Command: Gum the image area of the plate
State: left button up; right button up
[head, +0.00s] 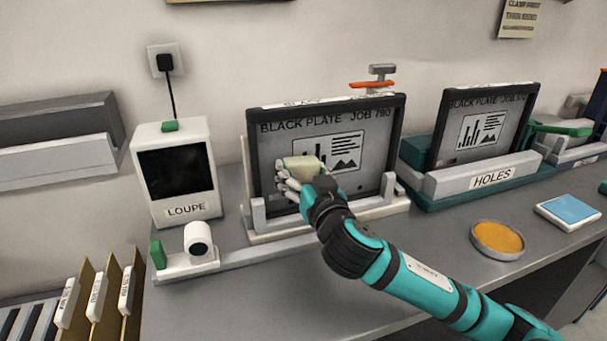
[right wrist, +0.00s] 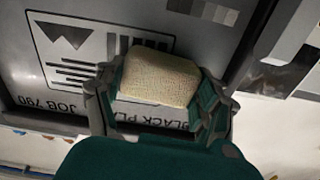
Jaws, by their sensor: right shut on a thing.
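The black-framed plate (head: 371,178), marked BLACK PLATE JOB 790, stands upright in a white and grey holder (head: 263,232). Its printed image area (head: 345,147) has bars, text lines and a mountain picture. My right gripper (head: 296,175) is shut on a pale yellow sponge (head: 303,164) in front of the left part of the plate. In the right wrist view the sponge (right wrist: 160,77) sits between the fingers, over the edge of the image area (right wrist: 85,62). Whether it touches the plate I cannot tell. My left gripper is not in view.
A LOUPE unit (head: 180,172) stands left of the plate. A second plate (head: 483,125) stands at the right in a unit marked HOLES (head: 490,178). A round dish with orange content (head: 497,238) and a blue-topped pad (head: 570,212) lie on the grey counter (head: 300,290).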

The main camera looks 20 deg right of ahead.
aim_at(319, 170)
jog(key=shift+w, duration=0.2)
jog(key=shift+d, duration=0.1)
jog(key=shift+d, duration=1.7)
jog(key=shift+w+d, duration=0.15)
jog(key=shift+d, duration=2.45)
jog(key=shift+w+d, duration=0.15)
jog(key=shift+d, duration=2.4)
jog(key=shift+r+p, duration=0.1)
jog(key=shift+p, duration=0.3)
jog(key=shift+a+p, duration=0.7)
jog(key=shift+a, duration=1.85)
jog(key=shift+s+a+p, duration=0.2)
jog(key=shift+a+p, duration=0.6)
jog(key=shift+a, duration=3.6)
jog(key=shift+r+p, duration=0.8)
jog(key=shift+p, duration=0.15)
jog(key=shift+w+d+p, duration=0.2)
jog(key=shift+d+p, duration=1.4)
jog(key=shift+d, duration=3.85)
